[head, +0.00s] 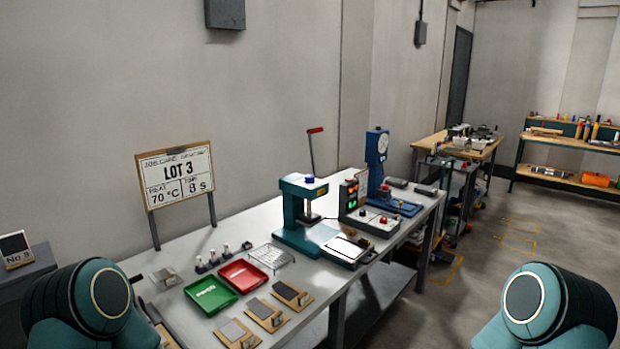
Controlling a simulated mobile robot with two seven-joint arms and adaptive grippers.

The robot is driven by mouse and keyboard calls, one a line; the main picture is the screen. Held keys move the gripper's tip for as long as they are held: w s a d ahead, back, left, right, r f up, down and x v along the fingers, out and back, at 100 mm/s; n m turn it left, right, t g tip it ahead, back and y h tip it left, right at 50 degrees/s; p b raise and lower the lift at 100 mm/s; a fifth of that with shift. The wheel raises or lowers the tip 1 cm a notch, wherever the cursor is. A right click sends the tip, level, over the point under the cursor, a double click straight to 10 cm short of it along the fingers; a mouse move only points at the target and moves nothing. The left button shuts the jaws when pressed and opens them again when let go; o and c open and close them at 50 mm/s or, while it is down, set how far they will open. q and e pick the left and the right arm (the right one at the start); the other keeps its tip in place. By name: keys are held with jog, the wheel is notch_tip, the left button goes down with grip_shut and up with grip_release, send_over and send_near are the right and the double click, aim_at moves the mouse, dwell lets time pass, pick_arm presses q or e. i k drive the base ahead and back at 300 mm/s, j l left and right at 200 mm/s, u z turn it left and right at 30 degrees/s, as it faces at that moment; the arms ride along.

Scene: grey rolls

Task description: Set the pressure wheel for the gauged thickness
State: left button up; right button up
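A teal press (290,212) stands on the long grey workbench (235,236), with a small blue knob (310,179) on its top. I cannot tell whether that knob is the pressure wheel. A lever with a red handle (315,130) rises behind the press. A blue stand with a round dial (383,143) stands farther along the bench; its reading is too small to tell. A control box with green and red lights (351,194) stands between them. My two upper arm links fill the lower corners. Neither gripper is in view.
A green tray (211,294), a red tray (244,274), a wire rack (270,256) and sample plates on wooden holders (292,294) lie at the near end. The floor (440,315) right of the bench is open.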

aim_at(309, 178)
jog(key=u, duration=1.35)
jog(key=z, duration=1.35)
jog(key=i+l, duration=0.8)
jog(key=i, duration=0.2)
